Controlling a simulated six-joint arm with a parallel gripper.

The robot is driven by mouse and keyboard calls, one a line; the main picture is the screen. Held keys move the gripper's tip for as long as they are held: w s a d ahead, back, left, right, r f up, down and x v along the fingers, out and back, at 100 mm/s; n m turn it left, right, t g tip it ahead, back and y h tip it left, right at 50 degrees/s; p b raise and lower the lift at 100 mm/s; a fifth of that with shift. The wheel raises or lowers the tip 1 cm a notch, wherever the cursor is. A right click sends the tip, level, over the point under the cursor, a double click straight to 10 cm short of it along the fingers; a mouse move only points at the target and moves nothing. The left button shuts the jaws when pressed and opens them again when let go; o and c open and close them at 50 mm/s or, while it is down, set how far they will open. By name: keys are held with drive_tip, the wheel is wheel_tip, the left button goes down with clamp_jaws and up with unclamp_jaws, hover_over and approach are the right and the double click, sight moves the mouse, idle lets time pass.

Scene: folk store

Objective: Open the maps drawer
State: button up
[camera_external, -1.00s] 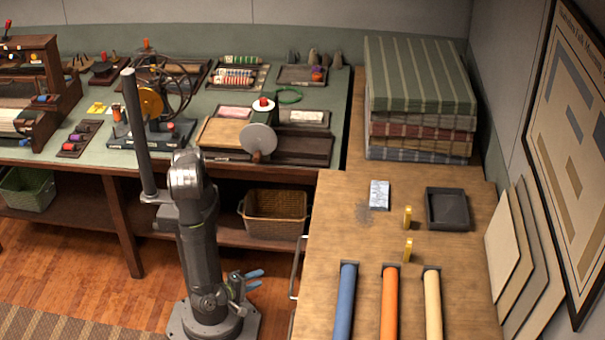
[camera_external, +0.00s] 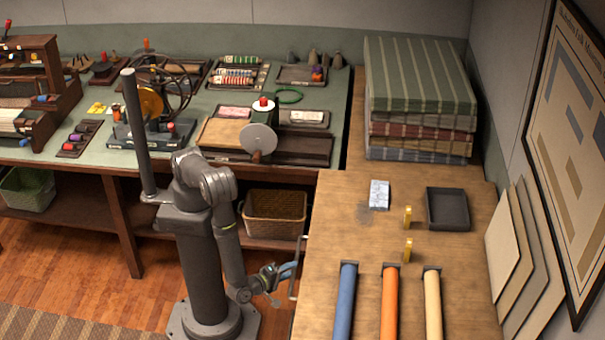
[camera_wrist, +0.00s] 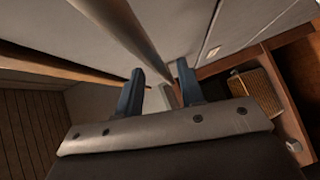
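The drawer handle (camera_external: 299,255), a grey metal bar, stands out from the left side of the wooden-topped cabinet (camera_external: 335,215). In the wrist view the bar (camera_wrist: 125,30) runs diagonally from the top toward the space between my blue fingertips, in front of a pale drawer front (camera_wrist: 65,40). My gripper (camera_external: 290,268) is beside the handle, with its fingers pointing at the cabinet. The wrist view shows my gripper (camera_wrist: 161,72) with its fingers apart. I cannot tell whether they touch the bar. No maps label is readable.
A wicker basket (camera_external: 275,207) sits on the low shelf behind my arm. The green-topped table (camera_external: 215,110) stands behind, holding craft tools. The cabinet top holds blue, orange and cream rolls (camera_external: 390,300) and a dark tray (camera_external: 448,210). Wooden floor (camera_external: 90,260) lies left of my base.

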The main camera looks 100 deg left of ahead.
drive_tip(key=shift+x, duration=1.55)
clamp_jaws()
drive_tip(key=s, duration=3)
unclamp_jaws()
